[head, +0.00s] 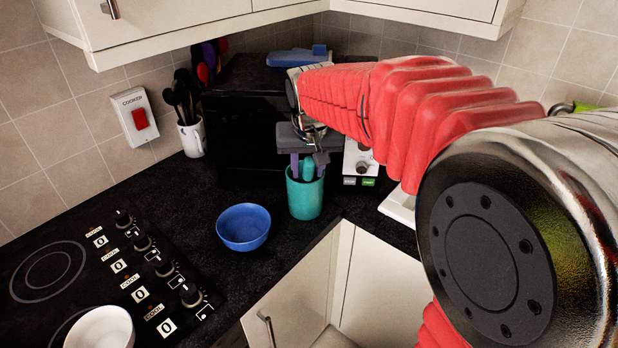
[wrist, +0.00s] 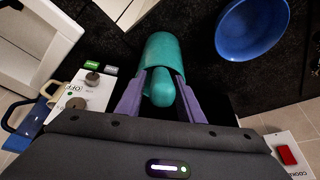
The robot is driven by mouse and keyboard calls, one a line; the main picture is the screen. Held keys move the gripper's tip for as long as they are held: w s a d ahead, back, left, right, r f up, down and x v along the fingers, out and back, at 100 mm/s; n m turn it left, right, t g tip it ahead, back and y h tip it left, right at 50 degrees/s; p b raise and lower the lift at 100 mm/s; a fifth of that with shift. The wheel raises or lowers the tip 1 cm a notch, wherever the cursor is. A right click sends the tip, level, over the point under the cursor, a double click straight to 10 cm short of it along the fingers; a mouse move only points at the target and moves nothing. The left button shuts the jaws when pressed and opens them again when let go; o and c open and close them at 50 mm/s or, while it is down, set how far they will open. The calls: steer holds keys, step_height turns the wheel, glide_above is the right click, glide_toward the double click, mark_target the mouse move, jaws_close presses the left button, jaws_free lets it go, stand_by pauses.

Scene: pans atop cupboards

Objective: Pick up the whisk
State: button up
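A teal pot (head: 305,195) stands upright on the black worktop below my gripper, and it also shows in the wrist view (wrist: 166,50). A teal rounded handle (head: 308,169) sticks up out of the pot; in the wrist view the handle (wrist: 161,90) lies between my fingers. It may be the whisk's handle; any wires are hidden in the pot. My gripper (wrist: 161,76) has two purple fingers set apart, one each side of the handle. A narrow dark gap seems to show beside the handle, so the fingers look open around it.
A blue bowl (head: 243,227) stands just left of the pot. A black oven (head: 245,120) is close behind, under wall cupboards. A mug of black utensils (head: 191,137) stands at the back left. The hob (head: 75,270) with a white bowl (head: 100,328) is at front left.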

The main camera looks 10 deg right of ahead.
jaws_close()
stand_by(0.3)
step_height(320, 180, up, 18)
stand_by(0.6)
stand_by(0.6)
